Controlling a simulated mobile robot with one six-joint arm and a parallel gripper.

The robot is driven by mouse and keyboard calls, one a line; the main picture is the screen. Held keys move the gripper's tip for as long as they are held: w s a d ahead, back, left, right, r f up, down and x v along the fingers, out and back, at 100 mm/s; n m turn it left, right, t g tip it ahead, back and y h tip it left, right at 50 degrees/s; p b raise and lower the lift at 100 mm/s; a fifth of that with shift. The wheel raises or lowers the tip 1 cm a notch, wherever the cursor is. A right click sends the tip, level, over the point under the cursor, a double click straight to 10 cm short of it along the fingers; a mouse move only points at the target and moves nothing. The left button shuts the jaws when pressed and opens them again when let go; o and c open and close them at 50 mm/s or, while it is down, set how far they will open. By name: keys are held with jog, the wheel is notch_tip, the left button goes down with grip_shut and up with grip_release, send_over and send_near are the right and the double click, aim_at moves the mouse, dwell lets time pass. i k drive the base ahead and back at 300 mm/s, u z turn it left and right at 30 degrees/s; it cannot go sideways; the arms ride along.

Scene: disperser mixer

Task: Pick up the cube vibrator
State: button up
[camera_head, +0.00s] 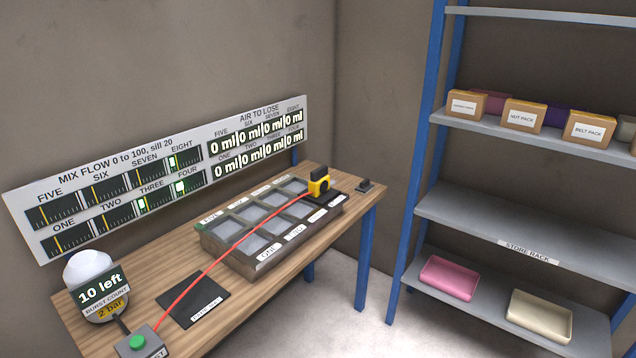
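A small yellow and black block, which looks like the cube vibrator (319,186), sits at the far right end of the grey mould tray (262,262) on the wooden bench. A thin red line (222,259) runs from it across the tray to a grey box with a green button (138,343) at the front left. The vibrator seems to rest on a dark patch of the tray; its underside is hidden. My gripper is not in view.
A black labelled mat (194,300) lies left of the tray. A "10 left" burst counter (99,288) stands at the bench's left end. A small dark block (364,186) sits near the right edge. A store rack (518,216) stands at right; floor shows between it and the bench.

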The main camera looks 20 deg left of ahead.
aim_at(319, 184)
jog(key=i, duration=0.85)
jog(key=u, duration=4.3)
jog(key=i, duration=0.1)
jog(key=z, duration=3.5)
jog(key=k, duration=0.15)
jog(key=u, duration=2.25)
jog(key=k, duration=0.3)
jog(key=u, duration=0.05)
